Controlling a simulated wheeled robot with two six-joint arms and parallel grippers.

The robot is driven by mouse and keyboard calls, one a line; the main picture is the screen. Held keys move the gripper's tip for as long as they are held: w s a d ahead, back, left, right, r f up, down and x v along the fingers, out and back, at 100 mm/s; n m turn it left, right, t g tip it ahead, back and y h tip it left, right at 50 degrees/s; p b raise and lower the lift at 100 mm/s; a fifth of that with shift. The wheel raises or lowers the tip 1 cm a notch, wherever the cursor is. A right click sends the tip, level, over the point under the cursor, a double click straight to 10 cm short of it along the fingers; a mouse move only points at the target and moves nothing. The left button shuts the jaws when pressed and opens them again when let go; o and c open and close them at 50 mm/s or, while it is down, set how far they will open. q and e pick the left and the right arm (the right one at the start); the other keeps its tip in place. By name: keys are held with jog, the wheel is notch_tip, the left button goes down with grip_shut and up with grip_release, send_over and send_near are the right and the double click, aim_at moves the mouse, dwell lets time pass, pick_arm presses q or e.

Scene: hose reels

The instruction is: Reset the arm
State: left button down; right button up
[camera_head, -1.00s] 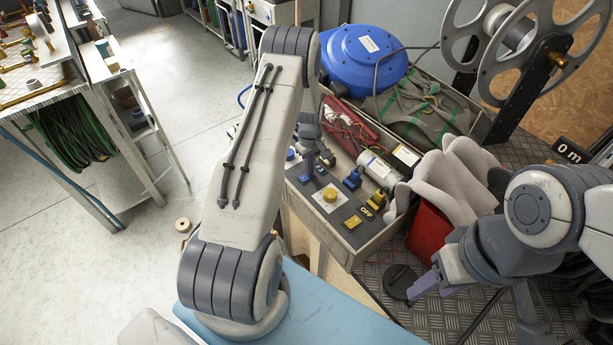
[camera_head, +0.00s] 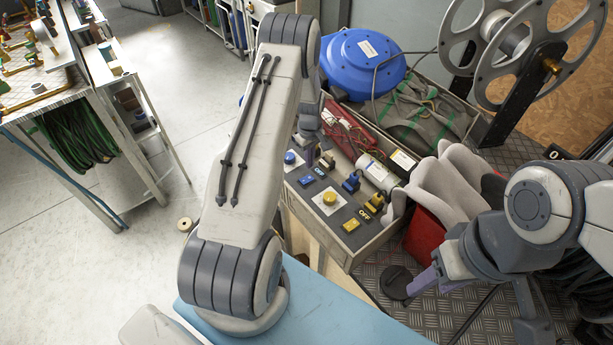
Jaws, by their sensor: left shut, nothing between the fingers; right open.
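My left arm reaches from the bottom middle up over the control box. Its gripper (camera_head: 309,156) is small and partly hidden behind my forearm, above the left end of the box. It is shut and empty. My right arm comes in from the right edge. Its gripper (camera_head: 422,284) has purple fingers, points left and is open and empty. It hangs over the dark tread-plate surface, close to a round black piece (camera_head: 396,281) there. I cannot tell whether they touch.
The control box (camera_head: 338,238) carries a yellow button (camera_head: 330,197) and several switches. A blue reel (camera_head: 363,62), a grey metal reel (camera_head: 500,35), a red bin (camera_head: 427,236) with grey cloth (camera_head: 455,180) stand around it. Open floor (camera_head: 120,265) lies left.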

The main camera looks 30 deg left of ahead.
pick_arm(q)
jog(key=shift+r, duration=0.65)
